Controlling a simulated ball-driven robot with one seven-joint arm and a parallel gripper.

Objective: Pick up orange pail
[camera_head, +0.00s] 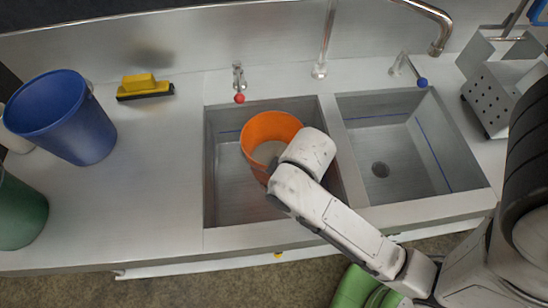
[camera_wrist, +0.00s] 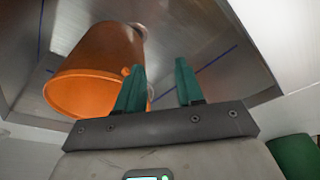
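The orange pail (camera_head: 262,129) stands in the left sink basin (camera_head: 226,190), its open top up, toward the back right of that basin. My arm reaches over the basin from the right and covers part of the pail's right side. In the wrist view the pail (camera_wrist: 98,62) fills the upper left. My gripper (camera_wrist: 159,65) has two green fingers spread apart with nothing gripped between them. The left finger overlaps the pail's edge in the picture; I cannot tell whether it touches. The fingers are hidden in the head view.
A blue bucket (camera_head: 70,125) and a yellow-black brush (camera_head: 145,87) are on the left counter, with a green container (camera_head: 20,215) at the left edge. The right basin (camera_head: 400,150) is empty. Faucets (camera_head: 238,78) line the back. A perforated metal box (camera_head: 505,95) stands far right.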

